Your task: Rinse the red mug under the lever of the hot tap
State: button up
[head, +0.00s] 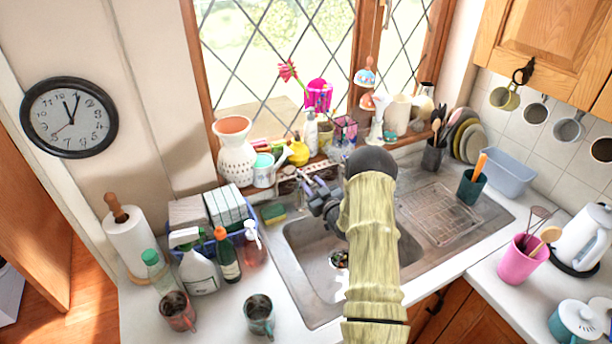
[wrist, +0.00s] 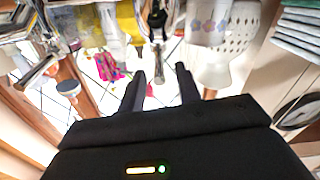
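The red mug (head: 178,312) stands upright on the counter to the left of the sink, at the front, next to a dark grey-green mug (head: 259,317). My gripper (head: 311,185) is over the back of the sink (head: 315,300), well away from the red mug. A chrome tap part (wrist: 157,22) shows just beyond the fingers, and another chrome piece (wrist: 36,70) is at the left. In the head view my arm and gripper hide most of the tap.
A spray bottle (head: 198,270), other bottles and a blue caddy (head: 208,245) crowd the counter behind the red mug. The sill behind the sink holds a white vase (head: 237,165) and several small things. A wire rack (head: 440,215) lies on the drainer at right.

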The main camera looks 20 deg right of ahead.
aim_at(302, 173)
jog(key=shift+w+a+r+p, duration=0.1)
jog(key=shift+w+a+p, duration=0.1)
jog(key=shift+w, duration=0.35)
jog(key=shift+w+a+r+p, duration=0.1)
jog(key=shift+w+p, duration=0.1)
jog(key=shift+w, duration=0.35)
jog(key=shift+w+d+f, duration=0.15)
jog(key=shift+w+d, duration=0.35)
jog(key=shift+w, duration=0.2)
jog(key=shift+a, duration=0.25)
jog(key=shift+w+a, duration=0.1)
jog(key=shift+w, duration=0.05)
grip_shut()
